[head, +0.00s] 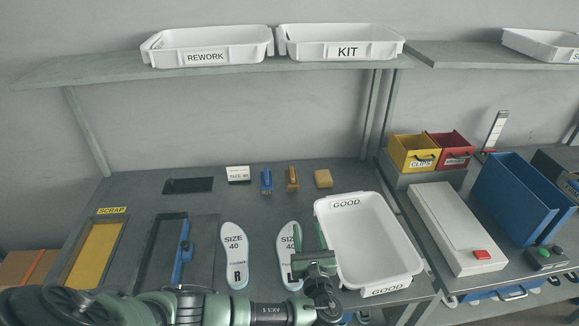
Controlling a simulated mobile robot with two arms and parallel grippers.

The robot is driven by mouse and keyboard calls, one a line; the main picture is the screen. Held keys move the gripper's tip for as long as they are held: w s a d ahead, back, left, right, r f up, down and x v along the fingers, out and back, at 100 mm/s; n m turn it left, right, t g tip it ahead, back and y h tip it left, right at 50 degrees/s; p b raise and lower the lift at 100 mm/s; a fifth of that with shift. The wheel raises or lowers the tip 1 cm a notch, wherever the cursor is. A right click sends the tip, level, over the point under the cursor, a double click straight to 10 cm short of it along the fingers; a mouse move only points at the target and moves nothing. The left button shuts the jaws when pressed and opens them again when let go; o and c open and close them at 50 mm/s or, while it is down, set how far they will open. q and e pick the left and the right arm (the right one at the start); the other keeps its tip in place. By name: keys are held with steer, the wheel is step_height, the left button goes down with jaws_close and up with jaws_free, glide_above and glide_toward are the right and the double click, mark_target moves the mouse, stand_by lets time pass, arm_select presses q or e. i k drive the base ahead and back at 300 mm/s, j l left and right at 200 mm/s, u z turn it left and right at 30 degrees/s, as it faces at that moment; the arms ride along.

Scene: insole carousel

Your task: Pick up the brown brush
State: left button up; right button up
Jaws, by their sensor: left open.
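A small upright brown item (292,179), which looks like the brown brush, stands at the back of the grey table, between a blue item (266,181) of similar size and a tan block (323,178). My left gripper (308,236) is open and empty, with its green fingers pointing toward the back of the table. It is in front of the brown item and well apart from it, over the right insole (287,243) and close to the white GOOD tray (331,208). The gripper covers part of that insole. My right gripper does not show.
Another insole (234,255), a dark recessed tray (150,250) with a blue tool (182,252), and a yellow SCRAP bin (93,250) lie to the left. A SIZE 40 box (238,174) stands at the back. REWORK (207,45) and KIT (340,40) trays sit on the shelf above.

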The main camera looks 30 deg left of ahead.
mark_target(292, 183)
steer(key=i+j, duration=0.7)
steer(key=j, duration=0.1)
